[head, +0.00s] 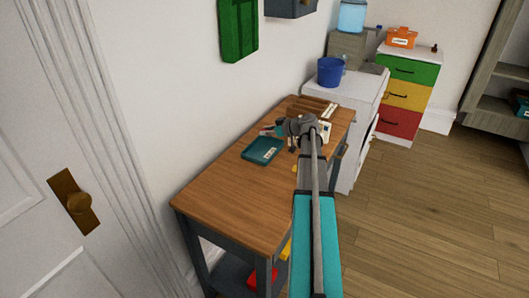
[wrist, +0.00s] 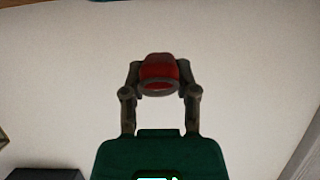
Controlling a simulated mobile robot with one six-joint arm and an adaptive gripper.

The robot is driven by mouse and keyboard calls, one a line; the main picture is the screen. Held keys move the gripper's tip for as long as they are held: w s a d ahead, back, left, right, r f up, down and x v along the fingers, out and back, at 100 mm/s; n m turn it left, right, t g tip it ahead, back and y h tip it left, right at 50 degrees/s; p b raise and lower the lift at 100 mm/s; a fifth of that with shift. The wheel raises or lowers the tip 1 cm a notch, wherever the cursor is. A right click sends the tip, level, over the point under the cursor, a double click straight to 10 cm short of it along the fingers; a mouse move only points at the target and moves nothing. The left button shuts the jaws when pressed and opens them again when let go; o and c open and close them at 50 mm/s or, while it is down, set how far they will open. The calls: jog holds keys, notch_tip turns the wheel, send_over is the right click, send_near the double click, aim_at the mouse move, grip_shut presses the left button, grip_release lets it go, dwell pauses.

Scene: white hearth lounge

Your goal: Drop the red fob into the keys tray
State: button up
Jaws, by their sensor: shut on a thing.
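The red fob (wrist: 160,72) is between the two fingers of my gripper (wrist: 160,82) in the wrist view, and the fingers are shut on it. In the head view my gripper (head: 274,131) is over the wooden table, just behind the teal tray (head: 262,152). The fob is too small there to make out clearly. The teal tray lies on the table towards the wall and has a pale label, too small to read; I take it as the keys tray. A strip of teal (wrist: 110,1) shows at the top edge of the wrist view.
The wooden table (head: 225,200) is bare at its near end. A wooden rack (head: 310,107) and a white item (head: 326,131) stand at its far end. Beyond are a white cabinet with a blue bucket (head: 330,71) and coloured drawers (head: 405,95). The wall runs close along the left.

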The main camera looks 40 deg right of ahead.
dwell(0.3)
jog(key=o, duration=1.1)
jog(key=shift+s, duration=0.15)
